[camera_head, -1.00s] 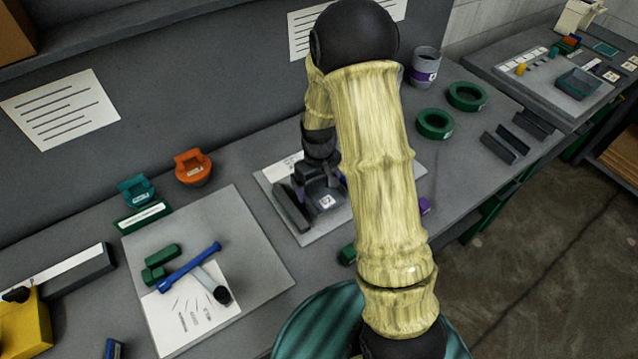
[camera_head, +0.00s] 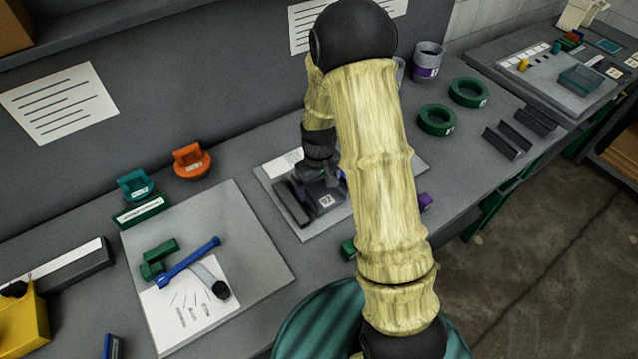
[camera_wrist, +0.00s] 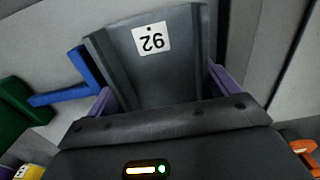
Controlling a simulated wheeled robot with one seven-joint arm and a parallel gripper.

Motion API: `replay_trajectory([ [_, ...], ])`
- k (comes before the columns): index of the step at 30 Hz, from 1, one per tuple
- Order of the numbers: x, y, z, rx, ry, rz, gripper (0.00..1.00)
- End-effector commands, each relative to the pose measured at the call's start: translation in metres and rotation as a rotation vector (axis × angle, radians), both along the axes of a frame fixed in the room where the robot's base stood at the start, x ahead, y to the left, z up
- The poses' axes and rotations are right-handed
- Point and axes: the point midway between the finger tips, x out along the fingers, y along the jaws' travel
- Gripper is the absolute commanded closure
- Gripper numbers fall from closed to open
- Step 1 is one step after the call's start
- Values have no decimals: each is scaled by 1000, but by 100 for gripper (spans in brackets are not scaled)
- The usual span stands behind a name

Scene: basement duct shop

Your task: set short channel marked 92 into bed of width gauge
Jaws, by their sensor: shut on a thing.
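The short dark grey channel (camera_head: 327,208) bears a white label 92 and sits low over the pale board, right beside a dark bar (camera_head: 291,205). In the wrist view the channel (camera_wrist: 160,75) fills the middle, its label upside down. My gripper (camera_head: 318,176) is shut on it; in the wrist view the purple fingers (camera_wrist: 163,97) lie along both its sides. I cannot tell whether the channel touches the board. The width gauge is not clearly made out; the dark bar may be part of it. My arm hides the area to the right.
The pale board (camera_head: 308,233) lies under the channel. Left are an orange holder (camera_head: 191,160), a teal holder (camera_head: 135,185) and a grey mat (camera_head: 255,240) with blue and green tools. Right are green rings (camera_head: 469,92) and dark channels (camera_head: 507,141). Blue (camera_wrist: 62,95) and green (camera_wrist: 20,108) parts show in the wrist view.

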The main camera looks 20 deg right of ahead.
Motion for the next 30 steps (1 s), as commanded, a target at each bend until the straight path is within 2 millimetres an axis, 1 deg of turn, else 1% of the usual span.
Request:
replay_trajectory([
  [1, 0, -1, 0, 0, 0, -2, 38],
  [2, 0, -1, 0, 0, 0, -2, 7],
  [3, 0, -1, 0, 0, 0, -3, 0],
  [11, 0, -2, 1, 0, -1, -4, 0],
  [16, 1, -2, 12, 0, -2, -3, 0],
  [20, 1, -1, 32, 0, -6, -2, 0],
  [30, 1, 0, 100, 0, -6, -1, 0],
])
